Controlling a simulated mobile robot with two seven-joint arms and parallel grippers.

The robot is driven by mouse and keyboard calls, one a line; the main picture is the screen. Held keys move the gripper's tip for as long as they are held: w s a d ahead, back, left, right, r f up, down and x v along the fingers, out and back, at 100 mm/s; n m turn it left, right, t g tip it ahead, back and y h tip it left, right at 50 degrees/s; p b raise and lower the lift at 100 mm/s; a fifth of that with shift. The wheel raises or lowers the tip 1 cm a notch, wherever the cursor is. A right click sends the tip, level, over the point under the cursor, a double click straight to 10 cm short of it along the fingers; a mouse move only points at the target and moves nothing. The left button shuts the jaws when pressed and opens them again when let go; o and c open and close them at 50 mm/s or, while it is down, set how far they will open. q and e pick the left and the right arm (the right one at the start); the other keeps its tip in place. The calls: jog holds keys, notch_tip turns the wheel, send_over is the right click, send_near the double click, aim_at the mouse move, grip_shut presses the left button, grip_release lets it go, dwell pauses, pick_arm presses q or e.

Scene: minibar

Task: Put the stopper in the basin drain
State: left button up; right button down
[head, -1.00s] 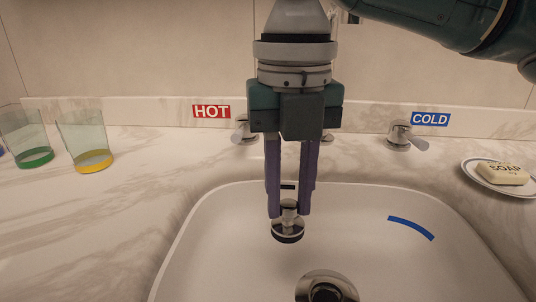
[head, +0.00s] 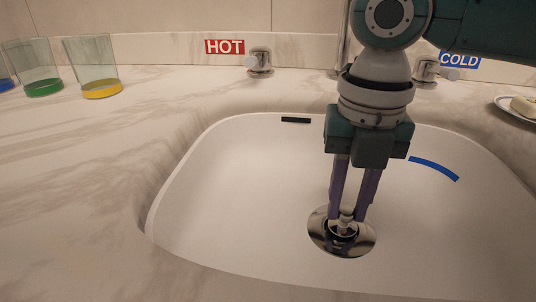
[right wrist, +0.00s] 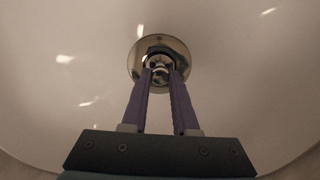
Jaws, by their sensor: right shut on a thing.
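The stopper (head: 341,230) is a small dark-rimmed metal plug with a knob. My right gripper (head: 347,214) is shut on its knob and points down into the basin (head: 230,190). The stopper is at the chrome drain (head: 316,238), within its ring as seen from the head. In the right wrist view the stopper (right wrist: 159,66) shows between the purple fingertips, over the drain ring (right wrist: 138,58). I cannot tell whether it is fully seated. My left gripper is not in view.
Hot (head: 259,62) and cold (head: 427,72) taps stand behind the basin. Glasses, one with a yellow base (head: 102,88), are at the far left. A soap dish (head: 505,104) is at the right edge. A blue strip (head: 434,168) marks the basin wall.

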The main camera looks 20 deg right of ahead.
aim_at(346, 209)
jog(key=shift+f, duration=0.15)
jog(key=c, duration=0.7)
grip_release()
notch_tip(346, 209, up, 12)
jog(key=p, duration=0.4)
